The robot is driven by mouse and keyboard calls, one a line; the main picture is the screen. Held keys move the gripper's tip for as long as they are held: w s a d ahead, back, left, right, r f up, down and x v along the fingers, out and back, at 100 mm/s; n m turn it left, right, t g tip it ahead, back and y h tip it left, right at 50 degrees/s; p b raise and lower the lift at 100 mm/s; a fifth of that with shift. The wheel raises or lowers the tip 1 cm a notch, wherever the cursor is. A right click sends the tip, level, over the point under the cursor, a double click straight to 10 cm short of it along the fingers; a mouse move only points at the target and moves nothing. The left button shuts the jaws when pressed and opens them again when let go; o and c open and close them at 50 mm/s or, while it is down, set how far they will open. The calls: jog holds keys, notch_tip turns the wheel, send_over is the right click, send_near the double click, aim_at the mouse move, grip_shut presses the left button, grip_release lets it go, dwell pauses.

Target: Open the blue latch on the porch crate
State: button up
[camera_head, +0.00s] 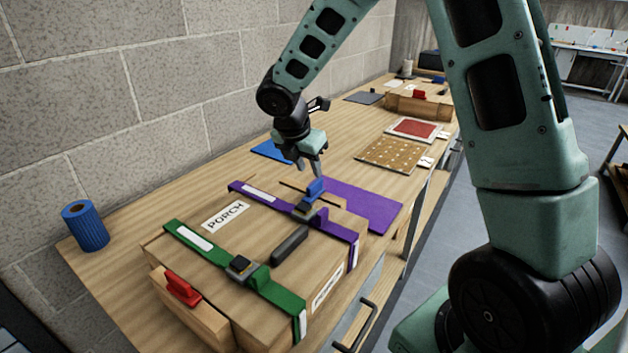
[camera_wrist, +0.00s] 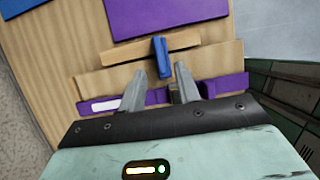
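The porch crate (camera_head: 262,228) is a wooden box with a PORCH label, lying on the bench. Its blue latch (camera_head: 316,188) is a small upright handle at the crate's far end, beside the purple strap (camera_head: 340,231). In the wrist view the blue latch (camera_wrist: 161,57) stands on a narrow wooden ledge, just beyond my fingertips and roughly in line with the gap between them. My gripper (camera_head: 310,173) points down just above the latch. In the wrist view my gripper (camera_wrist: 159,72) is open with nothing between its fingers. I cannot tell whether it touches the latch.
A green strap (camera_head: 235,262) crosses the crate's near part, and a red latch (camera_head: 183,289) is on the near end. A dark handle (camera_head: 289,244) lies between the straps. A purple mat (camera_head: 365,206) lies beyond the crate. A blue roll (camera_head: 85,226) stands at the left by the wall.

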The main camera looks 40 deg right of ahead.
aim_at(314, 183)
jog(key=x, duration=0.6)
jog(key=shift+f, duration=0.25)
grip_shut()
